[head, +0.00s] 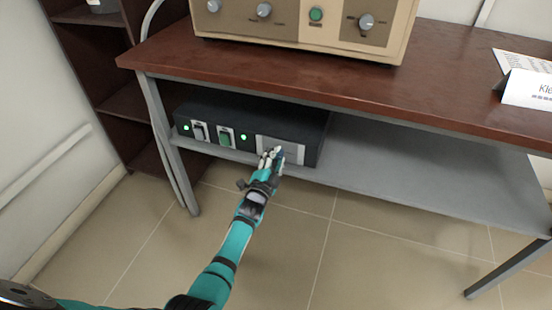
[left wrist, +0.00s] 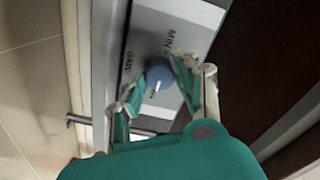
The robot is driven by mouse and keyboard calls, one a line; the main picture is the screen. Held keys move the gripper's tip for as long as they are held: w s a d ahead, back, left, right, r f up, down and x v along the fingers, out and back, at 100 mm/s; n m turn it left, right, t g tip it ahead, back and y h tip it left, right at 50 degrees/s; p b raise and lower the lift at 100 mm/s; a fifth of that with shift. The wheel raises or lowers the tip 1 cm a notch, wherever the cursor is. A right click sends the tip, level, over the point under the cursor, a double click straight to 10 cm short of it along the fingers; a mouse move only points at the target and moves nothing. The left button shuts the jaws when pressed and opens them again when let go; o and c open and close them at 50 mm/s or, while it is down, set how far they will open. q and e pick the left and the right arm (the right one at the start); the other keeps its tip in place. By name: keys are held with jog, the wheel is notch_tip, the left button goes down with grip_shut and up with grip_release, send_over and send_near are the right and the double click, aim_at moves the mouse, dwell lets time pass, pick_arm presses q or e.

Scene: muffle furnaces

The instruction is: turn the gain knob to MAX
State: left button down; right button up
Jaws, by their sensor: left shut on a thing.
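The gain knob (left wrist: 158,68) is a round blue knob with a white pointer line, on a light grey panel (left wrist: 150,22) in the left wrist view. The printed words MIN and GAIN show beside it; the other end of the scale is mostly hidden by my gripper. The pointer line points toward my gripper's palm, away from MIN. My left gripper (left wrist: 157,80) has its fingers on both sides of the knob, shut on it. In the head view my left gripper (head: 269,158) is at the right end of the black box's front (head: 300,125). My right gripper is out of view.
The black box, with green lights and two switches (head: 225,136), stands on the grey lower shelf (head: 400,180) under a brown tabletop (head: 300,80). A beige instrument (head: 300,30) with knobs stands above. A white sign (head: 528,90) is at right. Table legs flank the shelf.

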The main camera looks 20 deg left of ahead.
pick_arm(q)
jog(key=c, duration=1.1)
grip_release()
jog(key=shift+f, duration=0.15)
jog(key=shift+c, duration=0.2)
jog(key=shift+o, duration=0.8)
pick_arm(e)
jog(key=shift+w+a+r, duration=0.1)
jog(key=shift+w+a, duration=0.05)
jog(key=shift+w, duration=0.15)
pick_arm(q)
jog(key=s, duration=1.2)
jog(key=shift+a, duration=0.2)
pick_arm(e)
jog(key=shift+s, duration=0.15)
pick_arm(q)
jog(key=shift+s+a, duration=0.1)
